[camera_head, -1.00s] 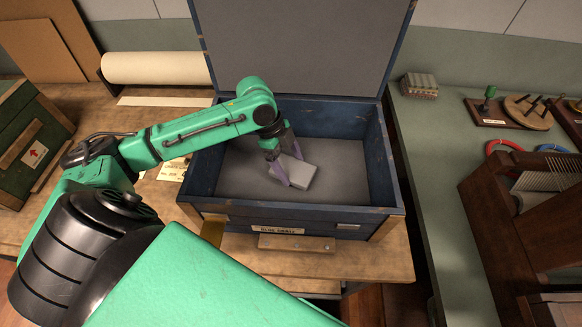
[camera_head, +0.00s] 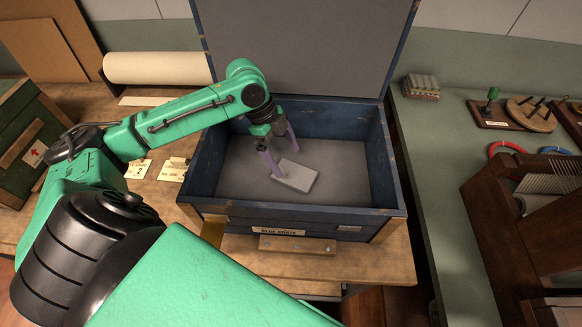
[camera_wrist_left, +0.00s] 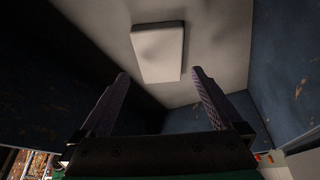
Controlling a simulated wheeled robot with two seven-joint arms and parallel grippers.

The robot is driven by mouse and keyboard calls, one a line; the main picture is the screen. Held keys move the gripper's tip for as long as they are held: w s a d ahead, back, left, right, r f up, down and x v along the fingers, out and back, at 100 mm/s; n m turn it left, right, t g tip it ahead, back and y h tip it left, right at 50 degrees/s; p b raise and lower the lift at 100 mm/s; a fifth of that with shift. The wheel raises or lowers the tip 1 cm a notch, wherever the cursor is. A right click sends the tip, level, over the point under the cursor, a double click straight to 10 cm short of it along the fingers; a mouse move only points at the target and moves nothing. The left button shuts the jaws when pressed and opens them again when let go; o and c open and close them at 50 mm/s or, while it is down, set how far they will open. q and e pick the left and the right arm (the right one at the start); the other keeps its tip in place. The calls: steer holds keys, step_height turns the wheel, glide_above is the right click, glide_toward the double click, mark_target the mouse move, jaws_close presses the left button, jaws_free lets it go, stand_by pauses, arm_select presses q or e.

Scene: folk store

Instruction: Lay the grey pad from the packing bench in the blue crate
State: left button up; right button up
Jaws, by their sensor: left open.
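The grey pad (camera_head: 296,176) lies flat on the floor of the open blue crate (camera_head: 200,180), near its middle. It also shows in the left wrist view (camera_wrist_left: 158,52), beyond the fingertips. My left gripper (camera_head: 280,160) is inside the crate, above the pad. Its two purple fingers are spread wide and hold nothing. In the left wrist view the open fingers (camera_wrist_left: 160,78) are apart from the pad. My right gripper is not in view.
The crate's lid (camera_head: 305,45) stands open at the back. A paper roll (camera_head: 158,68) lies at the back left. A dark green box (camera_head: 35,140) stands at far left. A green-topped counter (camera_head: 425,170) with pegged toys and a wooden rack (camera_head: 510,220) is on the right.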

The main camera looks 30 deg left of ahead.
arm_select(q)
steer(key=v, duration=0.6)
steer(key=shift+r, duration=0.2)
steer(key=shift+a, duration=0.1)
